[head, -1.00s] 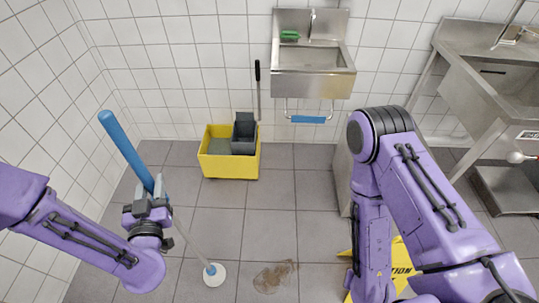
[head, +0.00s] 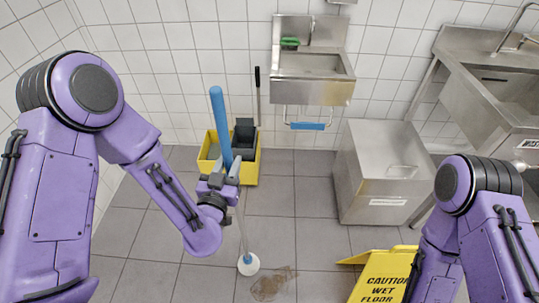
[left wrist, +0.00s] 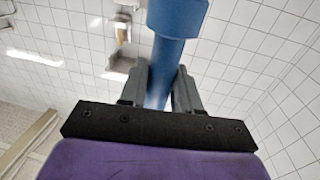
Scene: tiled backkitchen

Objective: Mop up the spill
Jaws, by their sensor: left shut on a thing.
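A brown spill (head: 272,283) lies on the grey floor tiles at the lower middle of the head view. The mop has a blue handle (head: 220,120), a thin pale shaft and a round white head (head: 248,264), which appears to rest on the floor just left of the spill. My left gripper (head: 222,178) is shut on the mop's blue handle, which stands nearly upright with a slight tilt. The left wrist view also shows the handle (left wrist: 178,20) between the two fingers (left wrist: 158,92). My right arm is at the lower right; its gripper is out of view.
A yellow mop bucket (head: 246,172) with a dark wringer stands by the back wall. A yellow wet floor sign (head: 383,276) is right of the spill. A steel box (head: 375,175) stands behind it. A steel hand sink (head: 311,62) hangs on the wall.

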